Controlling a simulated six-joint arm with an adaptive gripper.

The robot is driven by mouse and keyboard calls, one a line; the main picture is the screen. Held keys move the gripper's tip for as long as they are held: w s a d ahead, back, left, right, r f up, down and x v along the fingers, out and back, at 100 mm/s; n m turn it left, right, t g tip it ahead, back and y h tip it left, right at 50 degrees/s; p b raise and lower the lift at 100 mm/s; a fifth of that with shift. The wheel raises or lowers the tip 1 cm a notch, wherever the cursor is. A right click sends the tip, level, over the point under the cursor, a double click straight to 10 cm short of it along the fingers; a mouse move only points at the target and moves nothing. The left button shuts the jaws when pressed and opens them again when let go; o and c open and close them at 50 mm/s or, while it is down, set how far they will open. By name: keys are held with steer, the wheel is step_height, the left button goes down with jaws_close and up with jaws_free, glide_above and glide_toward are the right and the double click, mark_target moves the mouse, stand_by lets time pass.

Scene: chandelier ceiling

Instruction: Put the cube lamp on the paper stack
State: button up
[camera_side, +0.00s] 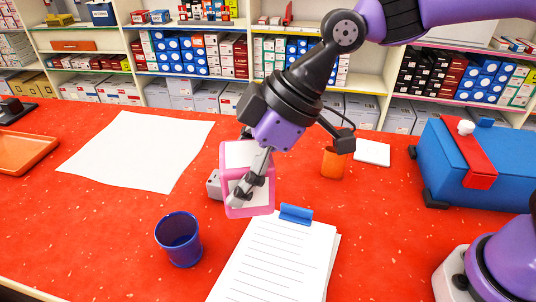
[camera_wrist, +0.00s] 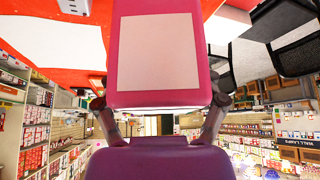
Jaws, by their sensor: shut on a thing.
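The cube lamp (camera_side: 264,198) has a pink frame and white panels. My gripper (camera_side: 246,192) is shut on it, with dark fingers at its sides. In the wrist view the lamp (camera_wrist: 160,50) fills the upper middle, between the fingertips (camera_wrist: 160,103). A stack of lined white paper (camera_side: 275,262) with a blue clip (camera_side: 296,214) lies at the front middle of the red table. The lamp is just behind and left of the clip in the side view. I cannot tell its exact height above the table.
A blue cup (camera_side: 179,240) stands left of the paper. A grey object (camera_side: 214,184) is partly hidden behind the lamp. A large white sheet (camera_side: 140,148), an orange tray (camera_side: 22,152), an orange container (camera_side: 333,163), a white pad (camera_side: 372,152) and a blue case (camera_side: 485,160) surround the middle.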

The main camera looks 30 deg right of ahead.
steer(key=s+a+n+g, duration=0.25)
steer(key=s+n, duration=0.25)
steer(key=s, duration=1.2)
glide_above(274, 270)
steer(key=shift+y, duration=0.3)
steer(key=shift+f, duration=5.6)
steer(key=shift+f, duration=0.1)
steer(key=o, duration=1.2)
